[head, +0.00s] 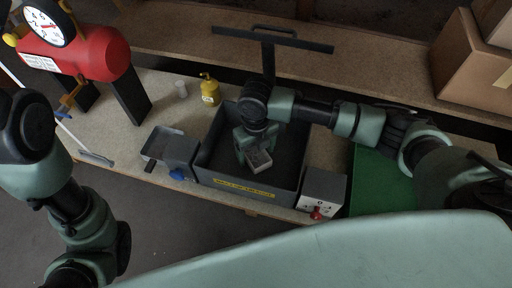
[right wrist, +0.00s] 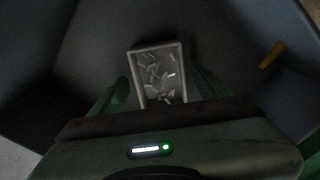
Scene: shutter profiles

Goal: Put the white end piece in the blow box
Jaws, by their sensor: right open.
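The blow box (head: 288,187) is an open dark grey box with a yellow label on its front, on the bench. The white end piece (head: 259,161) looks pale grey and shows inside the box, below my right gripper (head: 250,148). In the right wrist view the end piece (right wrist: 156,50) is a shallow rectangular tray shape with small pale bits in it. It lies between the fingers of the right gripper (right wrist: 162,88), which is open. I cannot tell whether a finger touches it. My left arm is at the left edge; its gripper is out of the picture.
A grey tray (head: 153,146) adjoins the box's left side. A white control box with a red knob (head: 316,213) stands at its right, then a green surface (head: 380,182). A yellow bottle (head: 210,90), a clear cup (head: 181,89) and a red tank (head: 88,58) stand behind and left.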

